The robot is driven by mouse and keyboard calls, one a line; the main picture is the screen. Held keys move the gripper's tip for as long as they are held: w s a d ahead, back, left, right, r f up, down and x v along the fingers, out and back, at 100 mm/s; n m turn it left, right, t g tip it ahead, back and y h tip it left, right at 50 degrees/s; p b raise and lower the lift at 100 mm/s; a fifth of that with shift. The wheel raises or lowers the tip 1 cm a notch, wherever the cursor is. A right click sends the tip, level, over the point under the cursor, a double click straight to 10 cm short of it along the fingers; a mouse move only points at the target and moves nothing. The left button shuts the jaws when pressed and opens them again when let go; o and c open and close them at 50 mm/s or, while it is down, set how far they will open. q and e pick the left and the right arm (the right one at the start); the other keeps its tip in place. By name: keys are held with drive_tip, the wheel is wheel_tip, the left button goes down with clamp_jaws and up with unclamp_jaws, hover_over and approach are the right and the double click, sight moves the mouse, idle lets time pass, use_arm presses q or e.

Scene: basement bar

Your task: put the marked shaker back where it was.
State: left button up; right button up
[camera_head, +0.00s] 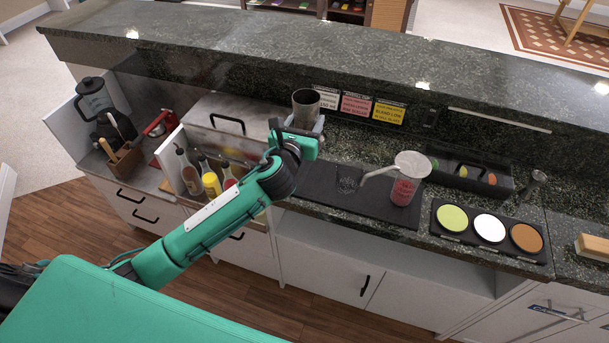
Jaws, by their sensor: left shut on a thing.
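My left gripper (305,126) is at the back of the counter, left of centre, shut on a dark metal shaker (306,102). The shaker is upright, its open rim facing up, with its lower part hidden by the gripper. No mark shows on its visible side. I cannot tell whether its base touches the counter. My right gripper is not in view.
Bottles (210,182) stand left of my forearm, with a blender (95,100) farther left. Small signs (356,104) stand behind the mat. A dark condiment box (470,176) and a tray of coloured discs (488,230) are to the right. The mat's middle is mostly clear.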

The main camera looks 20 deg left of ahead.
use_arm(q)
wheel_tip(320, 180, down, 12)
drive_tip(key=shift+b, duration=0.7)
drive_tip(key=shift+f+b, duration=0.8)
drive_tip(key=shift+f, duration=1.55)
drive_tip(key=shift+f, duration=0.1)
drive_tip(key=shift+f, duration=0.15)
drive_tip(key=o, duration=1.2)
